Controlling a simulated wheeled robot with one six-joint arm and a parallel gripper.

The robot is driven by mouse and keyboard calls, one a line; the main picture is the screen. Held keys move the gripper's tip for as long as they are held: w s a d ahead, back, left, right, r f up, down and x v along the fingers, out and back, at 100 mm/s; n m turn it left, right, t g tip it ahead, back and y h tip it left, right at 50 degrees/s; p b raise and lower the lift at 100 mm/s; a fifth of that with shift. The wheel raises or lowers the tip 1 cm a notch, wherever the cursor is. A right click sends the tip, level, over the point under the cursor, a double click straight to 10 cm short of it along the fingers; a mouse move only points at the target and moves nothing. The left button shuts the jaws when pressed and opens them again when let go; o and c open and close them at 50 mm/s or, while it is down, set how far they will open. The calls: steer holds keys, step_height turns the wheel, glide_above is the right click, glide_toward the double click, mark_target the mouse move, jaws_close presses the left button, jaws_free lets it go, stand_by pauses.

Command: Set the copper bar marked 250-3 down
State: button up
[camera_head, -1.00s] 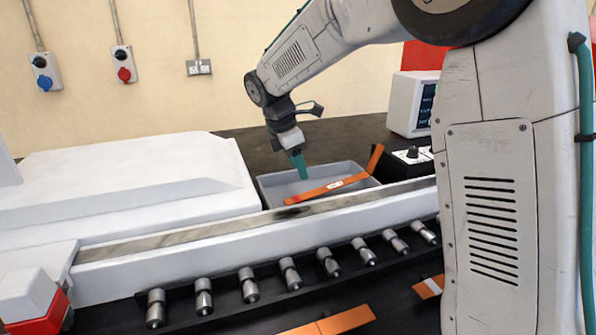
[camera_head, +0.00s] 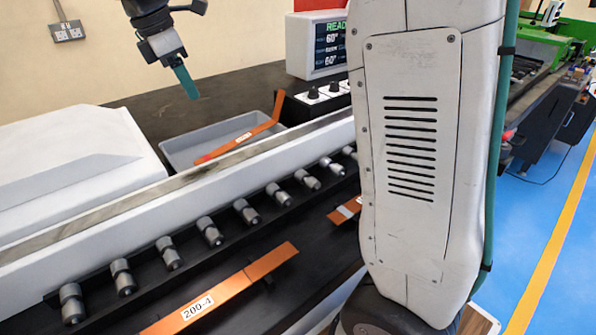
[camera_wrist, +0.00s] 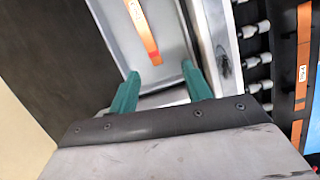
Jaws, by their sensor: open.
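A bent copper bar (camera_head: 238,140) with a white label rests in the grey tray (camera_head: 185,146). One end slants up past the tray's right rim. Its label is too small to read. My gripper (camera_head: 187,86) is above the tray, open and empty, apart from the bar. In the wrist view, the two green fingers (camera_wrist: 160,76) are spread, with the bar (camera_wrist: 142,27) in the tray (camera_wrist: 110,22) ahead of them.
A copper bar marked 200-4 (camera_head: 225,292) lies in front of the row of metal rollers (camera_head: 210,230). Another bar (camera_head: 345,211) lies partly behind my arm. A white rail (camera_head: 90,222) runs before the tray. A control box with a screen (camera_head: 318,45) stands behind.

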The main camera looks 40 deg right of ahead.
steer(key=s+d+m+y, duration=0.15)
steer(key=s+m, duration=0.25)
steer(key=s, duration=0.5)
steer(key=s+d+m, duration=0.3)
steer(key=s+m, duration=0.1)
steer(key=s, duration=0.4)
steer(key=s+f+m+y, duration=0.1)
steer(key=s+f+m, duration=0.3)
steer(key=s, duration=0.3)
steer(key=s+f+m+t, duration=0.1)
steer(key=s+f+m, duration=0.3)
steer(key=s, duration=0.4)
steer(key=shift+s+d+f+y, duration=0.25)
steer(key=shift+d+f+y, duration=0.1)
steer(key=shift+f, duration=0.15)
steer(key=shift+c, duration=1.4)
